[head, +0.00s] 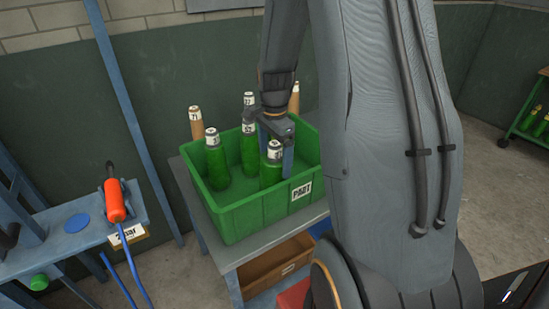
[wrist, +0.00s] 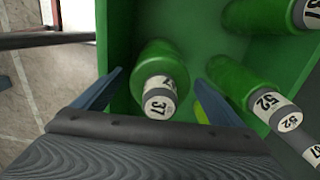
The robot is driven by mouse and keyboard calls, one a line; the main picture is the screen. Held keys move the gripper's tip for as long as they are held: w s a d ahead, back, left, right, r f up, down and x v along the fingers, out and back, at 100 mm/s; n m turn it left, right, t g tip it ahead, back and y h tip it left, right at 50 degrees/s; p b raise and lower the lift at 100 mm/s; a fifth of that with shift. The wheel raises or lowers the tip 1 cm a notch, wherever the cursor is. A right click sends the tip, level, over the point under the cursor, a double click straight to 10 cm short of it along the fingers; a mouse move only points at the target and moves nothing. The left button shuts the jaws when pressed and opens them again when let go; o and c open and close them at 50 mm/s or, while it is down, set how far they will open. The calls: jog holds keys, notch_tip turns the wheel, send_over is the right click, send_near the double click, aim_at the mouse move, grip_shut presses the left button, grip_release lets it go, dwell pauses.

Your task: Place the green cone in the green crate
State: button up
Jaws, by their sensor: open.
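The green crate (head: 240,217) stands on a grey table, marked with a white "PART" label. Several bottle-shaped green cones with white numbered tops stand in it, one at the left (head: 217,165). The cone marked 37 (head: 271,172) is near the crate's front right. In the wrist view, cone 37 (wrist: 157,68) stands inside the crate (wrist: 117,45), between the two blue fingers of my gripper (wrist: 158,80). The fingers are apart, with a gap on each side of the cone.
Brown cones (head: 196,124) stand at the crate's back. A brown box (head: 275,264) sits on the shelf below. A blue bench (head: 70,242) at the left holds an orange-handled tool (head: 114,200). A green cart (head: 524,133) with green items is at far right.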

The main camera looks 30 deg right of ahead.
notch_tip(320, 180, up, 11)
jog(key=shift+b, duration=1.15)
jog(key=shift+r, duration=0.35)
jog(key=shift+a, duration=0.2)
jog(key=s+a+f+n, duration=0.4)
jog(key=s+a+n, duration=0.3)
jog(key=n, duration=0.2)
jog(key=s+a+f+n, duration=0.4)
jog(key=s+a+n, duration=0.3)
jog(key=n, duration=0.1)
jog(key=shift+a+f+n+t, duration=0.35)
jog(key=shift+f+n+t, duration=0.05)
